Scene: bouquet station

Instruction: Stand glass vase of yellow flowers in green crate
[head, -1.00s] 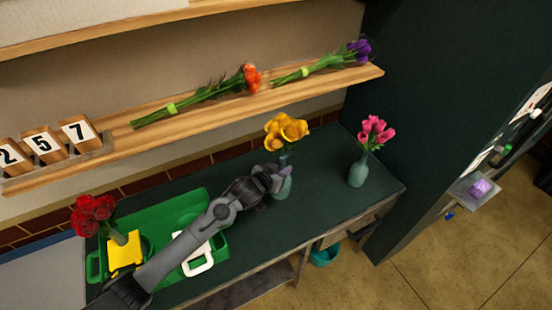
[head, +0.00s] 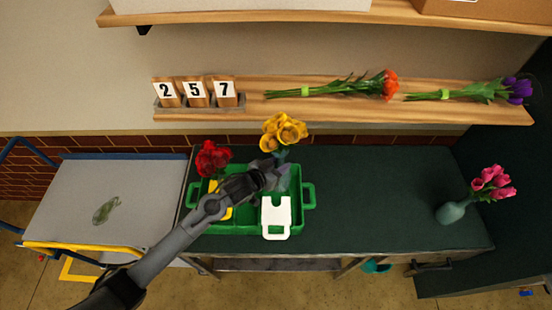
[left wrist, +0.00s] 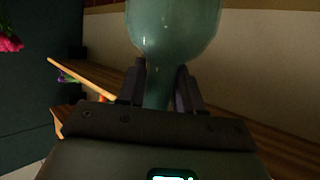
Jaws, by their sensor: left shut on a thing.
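The glass vase (head: 282,157) of yellow flowers (head: 284,132) is in my left gripper (head: 276,178), upright at the back of the green crate (head: 308,196) in the head view. The gripper is shut on the vase and hides much of it. In the left wrist view the blue-green vase body (left wrist: 172,28) shows large, with its narrower part between the two fingers (left wrist: 160,92). I cannot tell whether its base touches the crate floor. My right gripper is not in view.
Red flowers (head: 212,158) stand at the crate's back left. A yellow piece (head: 221,212) and a white piece (head: 276,218) are at the crate. A vase of pink flowers (head: 451,212) stands far right. The counter (head: 375,195) between is clear. A shelf (head: 330,108) runs behind.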

